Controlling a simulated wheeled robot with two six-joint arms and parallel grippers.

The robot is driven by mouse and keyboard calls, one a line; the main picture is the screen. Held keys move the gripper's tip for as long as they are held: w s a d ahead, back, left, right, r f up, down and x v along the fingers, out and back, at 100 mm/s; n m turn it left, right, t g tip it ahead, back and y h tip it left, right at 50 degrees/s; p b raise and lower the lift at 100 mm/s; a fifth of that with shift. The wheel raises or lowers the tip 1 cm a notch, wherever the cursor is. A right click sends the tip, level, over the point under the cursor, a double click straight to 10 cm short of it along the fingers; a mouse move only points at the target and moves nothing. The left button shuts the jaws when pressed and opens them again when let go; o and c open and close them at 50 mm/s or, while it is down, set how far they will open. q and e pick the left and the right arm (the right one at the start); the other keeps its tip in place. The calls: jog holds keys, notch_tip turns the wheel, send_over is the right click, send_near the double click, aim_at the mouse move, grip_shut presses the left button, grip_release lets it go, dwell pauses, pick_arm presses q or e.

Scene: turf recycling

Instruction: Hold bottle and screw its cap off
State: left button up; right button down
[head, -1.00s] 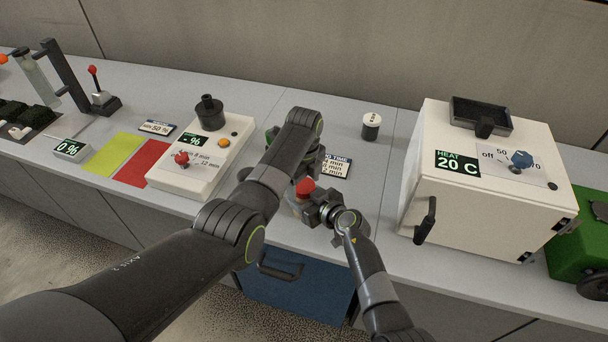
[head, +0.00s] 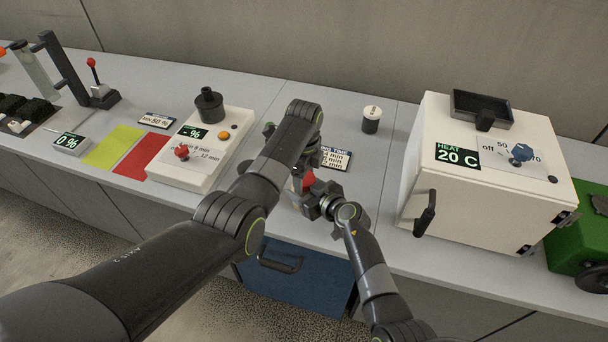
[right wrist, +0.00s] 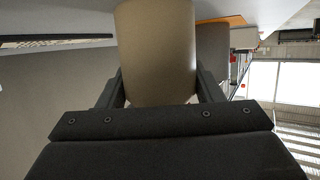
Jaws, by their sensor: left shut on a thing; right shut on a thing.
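The bottle's red cap (head: 308,181) shows between my two grippers in the head view, partly covered by dark gripper parts. My right gripper (head: 312,200) comes in from the lower right and is shut on the bottle; in the right wrist view the bottle (right wrist: 156,50) is a plain tan body between both fingers. My left gripper (head: 302,165) reaches down from above, beneath its wrist, and is shut at the cap. Its fingertips are mostly hidden by my own left arm, and most of the bottle is hidden in the head view.
A white box with a red knob and black funnel (head: 209,105) stands left. A small black-and-white jar (head: 371,120) stands behind, near a time sign (head: 336,158). A white heater box (head: 420,160) stands right. A blue door (head: 300,285) is below the counter.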

pick_arm(q)
jog(key=n, duration=0.3)
jog(key=o, duration=1.1)
notch_tip(320, 180, up, 4)
jog(key=shift+r, duration=0.2)
jog(key=shift+r+m, duration=0.7)
jog(key=shift+m, duration=0.2)
jog(key=shift+c, duration=0.4)
notch_tip(320, 180, up, 2)
jog(key=m, duration=0.4)
jog(key=shift+f, duration=3.9)
jog(key=shift+c, duration=0.3)
